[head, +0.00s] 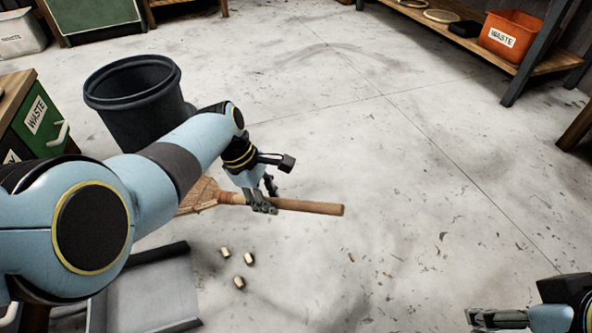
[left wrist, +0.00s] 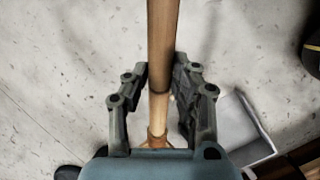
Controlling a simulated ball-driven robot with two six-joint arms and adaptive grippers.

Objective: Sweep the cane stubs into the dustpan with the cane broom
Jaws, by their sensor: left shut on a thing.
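The cane broom (head: 318,207) has a wooden handle pointing right and a woven head (head: 200,194) at its left end, partly hidden behind my left arm. My left gripper (head: 268,197) is shut on the handle. In the left wrist view, the handle (left wrist: 163,40) runs between the two fingers of the gripper (left wrist: 160,95). Three pale cane stubs (head: 239,283) lie on the floor just in front of the broom. The grey dustpan (head: 155,290) lies left of the stubs, partly behind my arm, and its corner shows in the left wrist view (left wrist: 238,130). My right gripper (head: 497,318) is at the bottom right, away from everything.
A dark bucket (head: 140,105) stands behind my left arm. A green waste cabinet (head: 40,118) is at the left. An orange waste bin (head: 512,38) sits on a low shelf at the back right. The middle and right floor is open, with small scraps on it.

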